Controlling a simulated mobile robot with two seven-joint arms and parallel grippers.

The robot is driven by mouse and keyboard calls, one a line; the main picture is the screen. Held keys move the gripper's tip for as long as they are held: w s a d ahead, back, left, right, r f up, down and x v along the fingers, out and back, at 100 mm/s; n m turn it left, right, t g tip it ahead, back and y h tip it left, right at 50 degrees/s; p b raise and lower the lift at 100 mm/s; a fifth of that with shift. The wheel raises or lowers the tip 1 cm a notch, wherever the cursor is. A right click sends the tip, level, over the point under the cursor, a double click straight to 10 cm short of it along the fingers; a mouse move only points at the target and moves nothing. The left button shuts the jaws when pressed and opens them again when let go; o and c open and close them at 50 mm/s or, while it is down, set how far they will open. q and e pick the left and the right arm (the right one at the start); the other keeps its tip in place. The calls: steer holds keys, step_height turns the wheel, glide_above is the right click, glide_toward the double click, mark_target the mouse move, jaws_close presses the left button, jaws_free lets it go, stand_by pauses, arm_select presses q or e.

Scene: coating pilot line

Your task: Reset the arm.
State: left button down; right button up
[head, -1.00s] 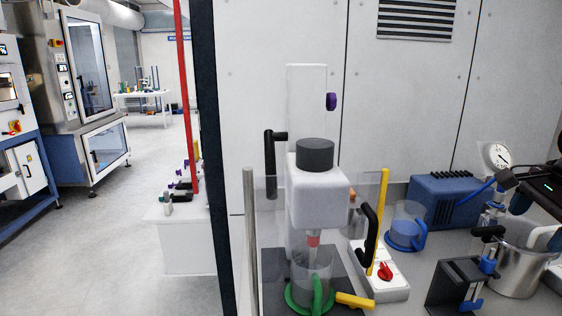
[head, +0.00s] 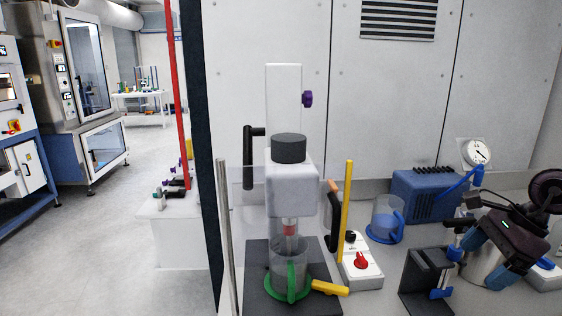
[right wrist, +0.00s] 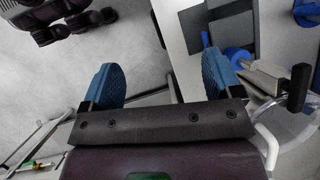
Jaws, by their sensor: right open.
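My right gripper (head: 494,256) is in the head view at the right, over the bench in front of the steel pot (head: 478,272), partly hiding it. Its two blue fingers are apart. In the right wrist view the same gripper (right wrist: 162,78) shows a wide gap between the fingers with nothing held; pale floor and the bench edge lie beyond. My left gripper is not in the head view.
A black stand with a blue clamp (head: 428,280) stands just left of the gripper. A stirrer (head: 291,185) over a beaker with a green handle (head: 290,268), a white switch box (head: 361,262), a blue-handled beaker (head: 386,218) and a blue box (head: 428,196) share the bench. Open floor lies left.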

steer(key=s+a+f+m+t+y, duration=0.3)
steer(key=a+f+m+t+y, duration=0.65)
steer(key=a+m, duration=0.6)
steer(key=s+d+f+n+h+b, duration=0.2)
steer(key=s+f+n+h, duration=0.2)
steer(key=f+n, duration=0.6)
steer(key=s+d+f+n+h+b, duration=0.2)
steer(key=s+f+n+h, duration=0.3)
steer(key=f+n, duration=0.6)
steer(key=s+d+f+n+h+b, duration=0.2)
steer(key=s+f+n+h, duration=0.3)
steer(key=f+n, duration=0.6)
steer(key=s+n, duration=0.2)
steer(key=n, duration=0.1)
steer(key=shift+b, duration=0.3)
steer(key=shift+n+h, duration=0.25)
